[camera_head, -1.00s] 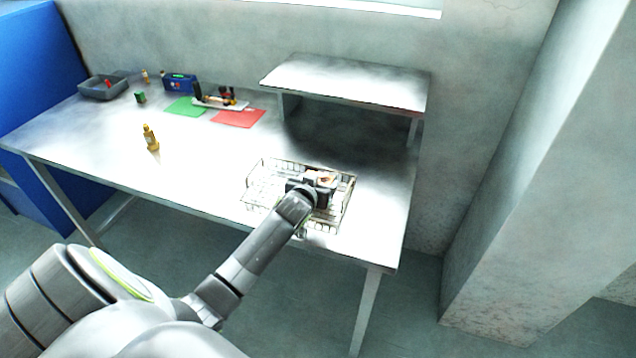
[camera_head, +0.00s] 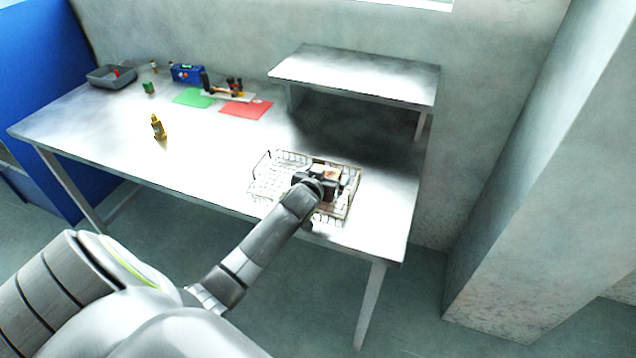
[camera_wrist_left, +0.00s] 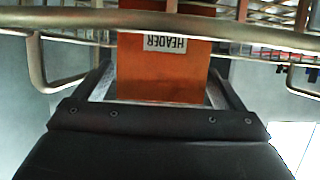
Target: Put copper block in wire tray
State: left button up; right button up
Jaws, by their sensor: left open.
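The copper block (camera_head: 331,172) is a small orange-brown piece at the right part of the wire tray (camera_head: 262,193), which stands near the table's front right. In the left wrist view the copper block (camera_wrist_left: 160,78) has a white label reading HEADER. There, bars of the wire tray (camera_wrist_left: 45,80) cross in front of its upper part. My left gripper (camera_head: 322,181) is at the tray; its open fingers stand on both sides of the block, with small gaps visible. The arm hides part of the tray, and whether the block rests on the tray floor cannot be told. My right gripper is out of view.
A raised shelf (camera_head: 355,75) stands behind the tray. A brass-coloured fitting (camera_head: 158,128) stands on the open table at left. A grey bin (camera_head: 110,77), a blue box (camera_head: 187,73), a green mat (camera_head: 193,97) and a red mat (camera_head: 246,108) are farther back.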

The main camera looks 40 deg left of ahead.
pick_arm(q)
jog(key=v, duration=1.1)
jog(key=shift+s+b, duration=0.35)
jog(key=shift+d+r, duration=0.1)
jog(key=shift+d, duration=0.05)
jog(key=s+d+f+m+g, duration=0.1)
jog(key=s+d+f+g, duration=0.15)
jog(key=s, duration=0.75)
jog(key=s+d+f+g+h, duration=0.1)
jog(key=s+f+g, duration=0.3)
jog(key=s, duration=0.5)
jog(key=s+d+f+m+g, duration=0.1)
jog(key=s+f+g, duration=0.2)
jog(key=s, duration=0.7)
notch_tip(320, 180, down, 24)
jog(key=a+g, duration=0.1)
jog(key=a, duration=0.1)
jog(key=s+d+f+g+h, duration=0.1)
jog(key=s+d+f, duration=0.1)
jog(key=s+f, duration=1.2)
notch_tip(320, 180, down, 2)
jog(key=shift+s, duration=0.3)
